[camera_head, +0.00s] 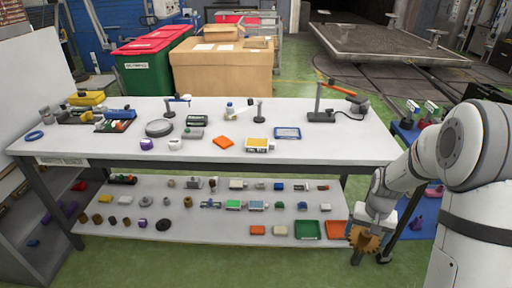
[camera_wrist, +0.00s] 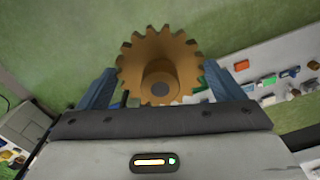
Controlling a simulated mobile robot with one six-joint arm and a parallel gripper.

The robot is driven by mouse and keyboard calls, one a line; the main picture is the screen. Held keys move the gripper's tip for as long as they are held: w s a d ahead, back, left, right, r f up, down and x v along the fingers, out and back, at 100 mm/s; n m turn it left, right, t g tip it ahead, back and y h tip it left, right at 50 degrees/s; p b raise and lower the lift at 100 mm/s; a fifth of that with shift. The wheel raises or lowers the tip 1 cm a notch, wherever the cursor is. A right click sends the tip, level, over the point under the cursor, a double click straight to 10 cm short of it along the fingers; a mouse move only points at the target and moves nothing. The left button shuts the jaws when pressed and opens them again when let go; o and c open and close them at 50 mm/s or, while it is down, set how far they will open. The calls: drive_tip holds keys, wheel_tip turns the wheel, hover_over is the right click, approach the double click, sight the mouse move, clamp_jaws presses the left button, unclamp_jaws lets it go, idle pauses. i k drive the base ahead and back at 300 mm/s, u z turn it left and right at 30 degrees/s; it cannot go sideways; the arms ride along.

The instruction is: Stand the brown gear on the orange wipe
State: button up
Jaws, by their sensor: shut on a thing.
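My gripper (camera_head: 372,222) is at the right, low beside the front right corner of the workbench. It is shut on the brown gear (camera_head: 363,240), a toothed wheel with a round hub. In the wrist view the brown gear (camera_wrist: 141,56) sits between the two blue-grey fingers of my gripper (camera_wrist: 160,80), its hub facing the camera. An orange flat piece, which looks like the orange wipe (camera_head: 223,142), lies on the bench top near the middle, with nothing on it. The gear is well apart from it, lower and to the right.
The workbench top (camera_head: 320,150) has free room at its front right. A yellow-and-white box (camera_head: 259,145), a blue-framed tray (camera_head: 287,133) and a grey-green box (camera_head: 192,134) lie near the wipe. The lower shelf (camera_head: 180,230) carries several small parts. A blue cart (camera_head: 413,133) stands at right.

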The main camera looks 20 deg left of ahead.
sight(216, 140)
drive_tip(key=z, duration=0.35)
drive_tip(key=i, duration=0.15)
drive_tip(key=u, duration=2.1)
drive_tip(key=i, duration=1.05)
drive_tip(key=z, duration=0.6)
drive_tip(key=i, duration=0.5)
drive_tip(key=u, duration=0.1)
